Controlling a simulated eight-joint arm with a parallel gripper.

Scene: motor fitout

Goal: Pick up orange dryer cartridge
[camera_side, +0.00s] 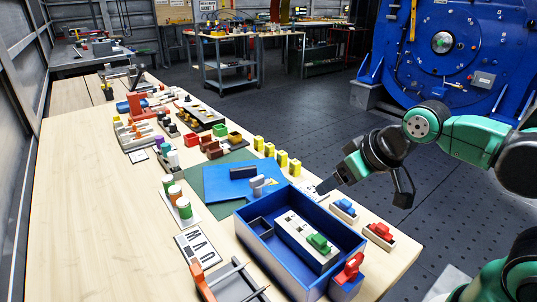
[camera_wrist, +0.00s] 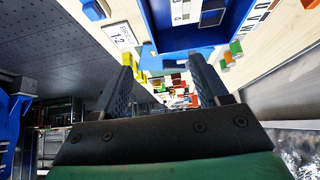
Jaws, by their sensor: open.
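An upright cartridge with an orange-brown top (camera_side: 175,191) stands in a white rack on the left of the bench in the side view. Green-topped cartridges stand on both sides of it. In the wrist view a small orange piece (camera_wrist: 228,57) shows beside green ones at the upper right, likely the same rack.
The blue box (camera_side: 247,228) holds a block with a green part. A blue plate (camera_side: 228,182) on a green mat lies between box and small bins. Yellow blocks (camera_side: 282,159) line the bench's right edge. A lettered card (camera_side: 197,246) lies in front of the rack. The bench's left side is clear.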

